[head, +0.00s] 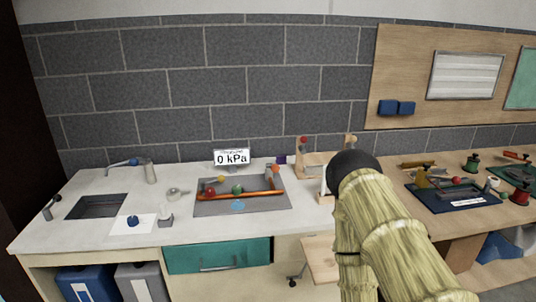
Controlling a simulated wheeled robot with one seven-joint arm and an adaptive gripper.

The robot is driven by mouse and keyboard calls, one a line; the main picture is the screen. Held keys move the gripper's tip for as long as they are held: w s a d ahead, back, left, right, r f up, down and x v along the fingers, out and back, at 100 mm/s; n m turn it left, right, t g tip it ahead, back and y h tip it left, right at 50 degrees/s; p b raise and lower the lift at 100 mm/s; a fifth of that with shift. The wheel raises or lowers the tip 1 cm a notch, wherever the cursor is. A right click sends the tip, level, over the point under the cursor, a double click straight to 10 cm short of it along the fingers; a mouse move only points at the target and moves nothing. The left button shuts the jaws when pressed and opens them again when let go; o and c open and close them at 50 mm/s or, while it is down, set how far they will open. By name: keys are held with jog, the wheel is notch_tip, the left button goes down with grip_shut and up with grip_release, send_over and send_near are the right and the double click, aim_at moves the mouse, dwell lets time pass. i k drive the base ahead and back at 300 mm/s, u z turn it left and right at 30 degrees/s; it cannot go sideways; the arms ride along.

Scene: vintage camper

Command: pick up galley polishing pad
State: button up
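I cannot tell for sure which thing is the galley polishing pad. A small dark blue object (132,221) lies on a white sheet (118,228) at the front left of the white counter (103,185). A flat light blue patch (238,206) lies on the grey tray (272,204) in the middle of the counter. My pale yellow-green arm (385,235) rises at the right with a black rounded joint at its top. No gripper fingers show. The arm hides part of the counter and workbench behind it.
A sink (98,206) and tap (125,162) are at the left. The tray holds copper pipe and coloured knobs under a "0 kPa" display (231,157). A teal drawer (218,255) is below. A wooden workbench (405,180) with tools stands right.

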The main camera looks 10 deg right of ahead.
aim_at(280, 159)
jog(key=u, duration=0.45)
jog(key=i, duration=0.9)
jog(key=u, duration=0.3)
